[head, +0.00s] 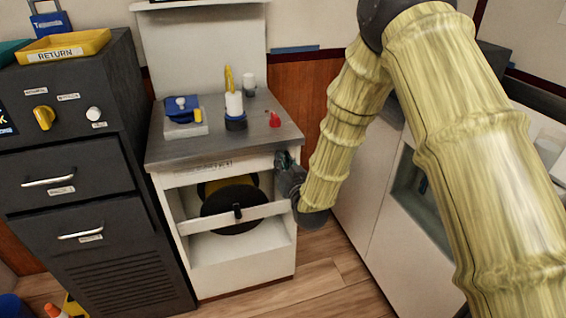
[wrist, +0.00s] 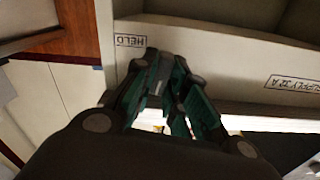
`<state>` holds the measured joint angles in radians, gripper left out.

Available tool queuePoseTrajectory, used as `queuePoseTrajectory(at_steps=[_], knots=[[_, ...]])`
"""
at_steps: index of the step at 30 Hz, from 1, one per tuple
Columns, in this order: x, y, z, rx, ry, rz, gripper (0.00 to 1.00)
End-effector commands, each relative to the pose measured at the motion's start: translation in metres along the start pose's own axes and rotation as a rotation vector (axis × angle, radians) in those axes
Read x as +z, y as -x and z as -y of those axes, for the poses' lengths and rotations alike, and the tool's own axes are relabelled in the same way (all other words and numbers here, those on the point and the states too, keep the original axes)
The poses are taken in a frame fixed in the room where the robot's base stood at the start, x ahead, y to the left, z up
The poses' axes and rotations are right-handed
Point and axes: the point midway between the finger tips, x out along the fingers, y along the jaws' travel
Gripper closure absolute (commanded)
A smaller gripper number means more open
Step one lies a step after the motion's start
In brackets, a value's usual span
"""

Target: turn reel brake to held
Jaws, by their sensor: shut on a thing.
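The white cabinet (head: 229,255) has an open front with a dark reel (head: 228,222) inside and a white bar (head: 200,226) across it. My gripper (head: 288,163) is at the upper right corner of the cabinet front. In the wrist view, my gripper's green-lined fingers (wrist: 170,95) are close together beside the HELD label (wrist: 130,41). They are shut on a part that I take to be the reel brake. That part is mostly hidden by the fingers, so I cannot tell its exact position.
The cabinet's grey top (head: 270,136) carries a blue-topped box (head: 184,110), a white cylinder (head: 234,104) and a red piece (head: 275,120). A dark drawer unit (head: 75,170) stands at left. Pale cabinets (head: 370,200) stand at right, behind my arm. Wood floor (head: 335,275) is clear in front.

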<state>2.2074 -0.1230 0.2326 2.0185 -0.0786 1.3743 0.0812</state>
Motion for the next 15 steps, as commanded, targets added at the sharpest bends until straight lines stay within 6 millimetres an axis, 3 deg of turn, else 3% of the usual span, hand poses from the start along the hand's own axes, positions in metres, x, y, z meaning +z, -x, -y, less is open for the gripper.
queuePoseTrajectory(at_steps=[15], knots=[[0.0006, 0.0001, -0.0047, 0.004, -0.483, -0.002, 1.00]])
